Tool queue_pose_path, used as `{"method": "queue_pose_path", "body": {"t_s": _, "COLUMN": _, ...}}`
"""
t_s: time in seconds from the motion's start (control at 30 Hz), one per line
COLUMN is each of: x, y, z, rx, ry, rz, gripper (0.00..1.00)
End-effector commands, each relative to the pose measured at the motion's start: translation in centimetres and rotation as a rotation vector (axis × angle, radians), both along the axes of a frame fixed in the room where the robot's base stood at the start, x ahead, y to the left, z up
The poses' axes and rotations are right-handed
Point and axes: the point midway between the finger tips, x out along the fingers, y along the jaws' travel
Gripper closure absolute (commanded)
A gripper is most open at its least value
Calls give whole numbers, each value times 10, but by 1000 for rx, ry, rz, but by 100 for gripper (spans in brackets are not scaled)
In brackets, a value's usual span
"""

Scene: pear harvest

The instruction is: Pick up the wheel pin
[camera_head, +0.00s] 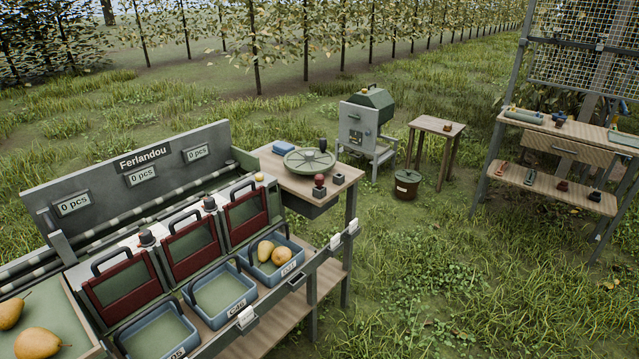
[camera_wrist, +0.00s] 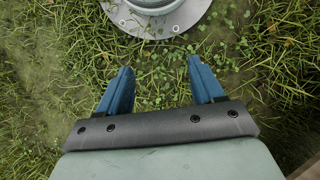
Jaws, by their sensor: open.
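I cannot pick out the wheel pin for certain; nothing in view is clearly it. A green spoked wheel (camera_head: 300,161) lies flat on the small wooden table (camera_head: 268,166) in the head view. A dark upright knob (camera_head: 323,145) stands at the wheel's far right rim. A red-topped dark piece (camera_head: 319,185) and a small dark block (camera_head: 338,178) stand in front of the wheel. My gripper (camera_wrist: 158,75) shows only in the wrist view. Its two blue fingers are apart and empty, over grass, with none of these things between them.
The sorting bench with blue crates (camera_head: 222,293) and red flaps adjoins the wheel table. A blue block (camera_head: 284,147) lies behind the wheel. A green-topped machine (camera_head: 371,115), stool (camera_head: 436,127), bucket (camera_head: 407,185) and tool shelf (camera_head: 555,184) stand beyond. Open grass lies between.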

Motion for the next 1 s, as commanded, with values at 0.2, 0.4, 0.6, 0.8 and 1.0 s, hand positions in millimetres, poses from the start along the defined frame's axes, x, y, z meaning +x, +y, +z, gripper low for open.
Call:
{"method": "queue_pose_path", "body": {"t_s": 0.2, "x": 69, "y": 1, "z": 27, "rx": 1, "ry": -113, "rz": 3, "gripper": 33}}
{"method": "queue_pose_path", "body": {"t_s": 0.4, "x": 132, "y": 3, "z": 56, "rx": 1, "ry": -211, "rz": 6, "gripper": 33}}
{"method": "queue_pose_path", "body": {"t_s": 0.6, "x": 195, "y": 5, "z": 90, "rx": 4, "ry": -310, "rz": 7, "gripper": 33}}
{"method": "queue_pose_path", "body": {"t_s": 0.8, "x": 258, "y": 8, "z": 131, "rx": 10, "ry": -409, "rz": 6, "gripper": 33}}
{"method": "queue_pose_path", "body": {"t_s": 1.0, "x": 319, "y": 11, "z": 180, "rx": 19, "ry": -504, "rz": 4, "gripper": 33}}
